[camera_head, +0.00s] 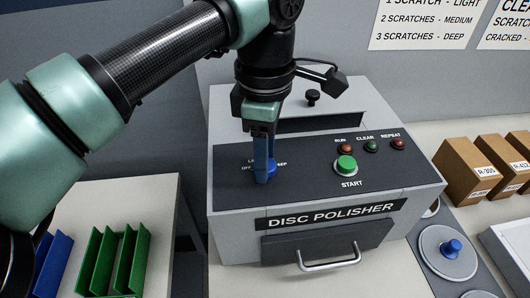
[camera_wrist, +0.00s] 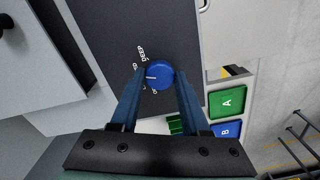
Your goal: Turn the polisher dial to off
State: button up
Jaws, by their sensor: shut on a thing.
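The disc polisher (camera_head: 330,215) is a grey machine with a dark sloped top panel. Its blue round dial (camera_wrist: 160,73) sits on that panel, and a white pointer line on it points left in the wrist view, toward partly hidden lettering. "DEEP" is readable above that lettering; I cannot tell which setting the line marks. My gripper (camera_head: 264,165) reaches down from above, its blue fingers shut on the dial, one on each side in the wrist view. In the head view the fingers hide most of the dial and some labels, with "OFF" showing at its left.
Right of the dial are a green START button (camera_head: 346,165) and small RUN, CLEAR and REPEAT lamps (camera_head: 372,146). A black knob (camera_head: 313,97) stands behind. Green slotted racks (camera_head: 112,262) are at lower left, and brown boxes (camera_head: 470,168) at right.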

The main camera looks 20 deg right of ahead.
grip_shut()
jog(key=shift+n, duration=0.3)
jog(key=n+b, duration=0.1)
jog(key=n, duration=0.9)
jog(key=shift+n+b, duration=0.3)
jog(key=shift+n, duration=0.1)
jog(key=shift+n+b, duration=0.3)
jog(key=shift+n, duration=2)
jog(key=o, duration=0.9)
grip_release()
